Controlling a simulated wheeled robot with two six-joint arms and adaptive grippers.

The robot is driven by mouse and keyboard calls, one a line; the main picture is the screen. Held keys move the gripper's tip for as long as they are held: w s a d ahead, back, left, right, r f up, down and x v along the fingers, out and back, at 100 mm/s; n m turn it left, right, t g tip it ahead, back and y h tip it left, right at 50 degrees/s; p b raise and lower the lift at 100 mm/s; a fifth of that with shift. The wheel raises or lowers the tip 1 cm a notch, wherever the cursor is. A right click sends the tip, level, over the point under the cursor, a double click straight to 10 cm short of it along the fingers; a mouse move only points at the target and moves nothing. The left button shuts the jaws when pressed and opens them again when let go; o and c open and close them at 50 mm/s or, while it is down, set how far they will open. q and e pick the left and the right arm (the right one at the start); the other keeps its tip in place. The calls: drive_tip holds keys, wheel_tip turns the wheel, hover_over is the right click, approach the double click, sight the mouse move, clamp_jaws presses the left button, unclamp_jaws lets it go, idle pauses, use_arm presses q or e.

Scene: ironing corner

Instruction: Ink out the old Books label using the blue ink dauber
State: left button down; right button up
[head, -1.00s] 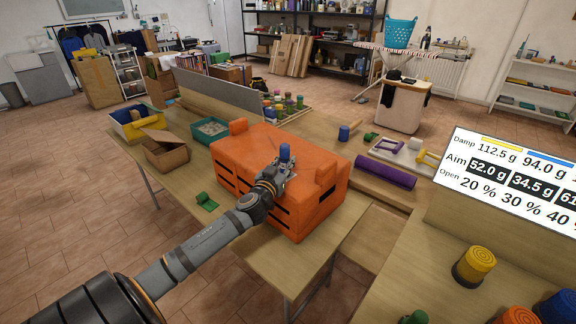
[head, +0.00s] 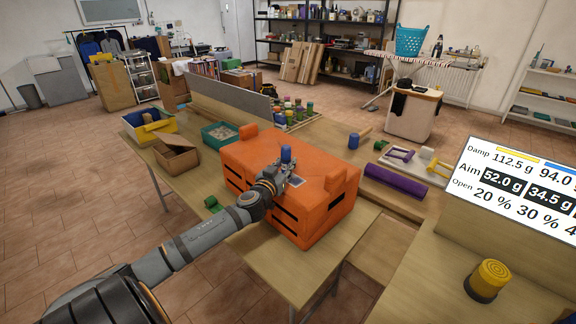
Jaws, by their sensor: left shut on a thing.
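My left gripper (head: 279,175) is shut on a blue ink dauber (head: 286,153), over the top of the orange crate (head: 262,150). The dauber's blue end points up; its lower end is hidden by the fingers, so I cannot tell if it touches the crate. A small grey-white label-like patch (head: 297,182) shows on the crate top just right of the gripper. It is too small to read, and part of it may be hidden. My right gripper is not in view.
A second blue dauber (head: 353,141) stands on the table behind the crate. A purple roll (head: 395,182) lies to the right. A teal tray (head: 219,134) and a cardboard box (head: 177,157) stand to the left. A yellow-topped dauber (head: 489,280) stands on the right-hand table.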

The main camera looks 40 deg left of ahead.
use_arm(q)
drive_tip(key=shift+a+f, duration=0.1)
drive_tip(key=shift+a, duration=0.4)
drive_tip(key=shift+w+a+b, duration=0.2)
drive_tip(key=shift+a+b, duration=0.1)
drive_tip(key=shift+a, duration=0.65)
drive_tip(key=shift+a+b, duration=0.3)
drive_tip(key=shift+a, duration=0.45)
